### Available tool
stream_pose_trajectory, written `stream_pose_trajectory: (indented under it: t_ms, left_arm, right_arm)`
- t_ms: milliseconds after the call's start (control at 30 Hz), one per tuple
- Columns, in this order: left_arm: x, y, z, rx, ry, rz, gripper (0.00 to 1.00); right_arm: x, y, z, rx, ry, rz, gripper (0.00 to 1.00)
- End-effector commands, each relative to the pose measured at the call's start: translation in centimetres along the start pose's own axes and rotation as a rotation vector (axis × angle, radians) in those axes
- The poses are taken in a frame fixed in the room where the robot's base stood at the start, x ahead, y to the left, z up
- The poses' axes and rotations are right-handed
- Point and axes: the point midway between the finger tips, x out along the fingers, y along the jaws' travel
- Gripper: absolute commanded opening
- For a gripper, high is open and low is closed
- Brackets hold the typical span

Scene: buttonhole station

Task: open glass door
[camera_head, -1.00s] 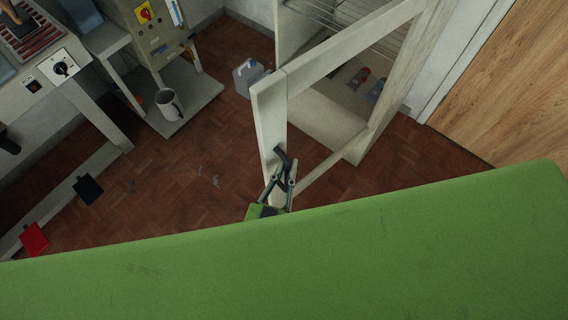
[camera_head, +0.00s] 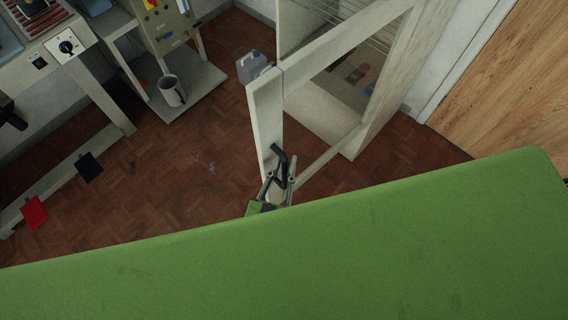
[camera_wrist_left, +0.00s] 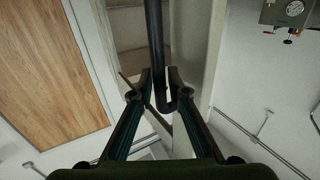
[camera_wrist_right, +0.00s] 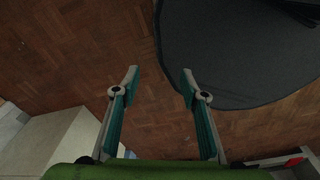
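The glass door (camera_head: 264,110) has a pale frame and a clear pane. It stands ajar, with its free edge swung away from the cabinet (camera_head: 330,118). A black bar handle (camera_head: 279,156) sits low on the free edge. My left gripper (camera_head: 279,183) is at this handle. In the left wrist view, the handle (camera_wrist_left: 157,45) runs between the fingers of my left gripper (camera_wrist_left: 160,86), which are close together around it. My right gripper (camera_wrist_right: 158,82) is open and empty above the floor, and shows only in the right wrist view.
A wooden door (camera_head: 505,85) is at the right.

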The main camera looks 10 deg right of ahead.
Motion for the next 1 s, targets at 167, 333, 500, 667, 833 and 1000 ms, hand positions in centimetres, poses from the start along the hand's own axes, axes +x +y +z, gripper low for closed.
stream_pose_trajectory:
  t_ms: [167, 333, 500, 667, 833, 1000]
  left_arm:
    - [0.0, 0.0, 0.0, 0.000, 0.000, 0.000, 0.27]
    - [-0.1, 0.0, 0.1, 0.000, -0.001, -0.001, 0.27]
    - [-1.4, 0.0, 0.2, 0.000, -0.004, 0.000, 0.27]
    - [-4.7, 0.0, 0.2, -0.001, -0.006, 0.001, 0.27]
    - [-8.2, 0.1, 0.2, -0.002, -0.005, 0.001, 0.27]
    - [-10.8, 0.1, 0.1, 0.000, -0.003, 0.001, 0.27]
  right_arm:
    - [0.0, 0.4, 0.0, -0.001, 0.000, 0.005, 0.40]
    - [0.0, 1.2, 0.0, -0.001, 0.000, 0.013, 0.40]
    - [0.0, 1.0, 0.1, -0.001, -0.001, 0.012, 0.40]
    - [0.0, 0.9, 0.1, -0.001, -0.001, 0.010, 0.40]
    - [0.0, 0.8, 0.1, -0.001, -0.002, 0.009, 0.40]
    - [0.0, 0.7, 0.1, -0.001, -0.002, 0.008, 0.40]
